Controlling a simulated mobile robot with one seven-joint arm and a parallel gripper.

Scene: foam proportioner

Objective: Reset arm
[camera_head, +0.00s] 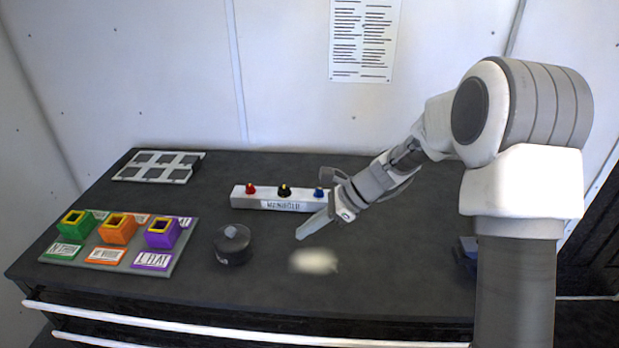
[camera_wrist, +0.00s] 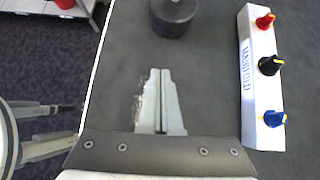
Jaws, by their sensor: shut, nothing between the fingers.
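My gripper (camera_head: 301,235) reaches in from the right over the dark table (camera_head: 400,290). Its fingers are shut and empty, pointing down and left. In the wrist view the two fingers of my gripper (camera_wrist: 160,75) lie side by side over bare table. The white manifold (camera_head: 284,205) with red, black and blue knobs stands just behind my gripper, partly covered by it at the right end. It also shows in the wrist view (camera_wrist: 250,90), right of the fingers. A round black container (camera_head: 233,252) stands left of my gripper, apart from it.
A grey tray (camera_head: 187,262) with green (camera_head: 78,227), orange (camera_head: 118,232) and purple (camera_head: 160,238) boxes lies at the left. A pale panel with dark squares (camera_head: 158,178) lies at the back left. A whitish blurred patch (camera_head: 315,261) shows on the table below my gripper. A wall stands behind.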

